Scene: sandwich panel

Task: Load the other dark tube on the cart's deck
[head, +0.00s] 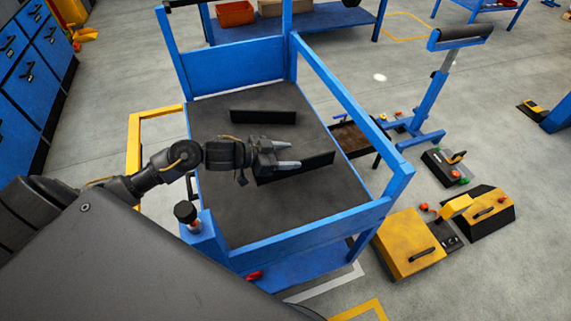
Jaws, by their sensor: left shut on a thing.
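The cart (300,205) has a blue frame and a dark grey deck. One dark tube (262,117) lies across the back part of the deck, apart from my gripper. A second dark tube (318,162) is at the middle right of the deck, slightly slanted, its right end towards the right rail. My left gripper (289,157) reaches in over the cart's left side and is shut on this second tube, hiding part of it. I cannot tell whether that tube touches the deck. My right gripper is not in view.
Blue rails (340,90) bound the deck at the back, right and front. A black knob (186,211) stands at the front left corner. A blue roller stand (431,90) and yellow cases (410,243) are on the floor to the right. The front of the deck is bare.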

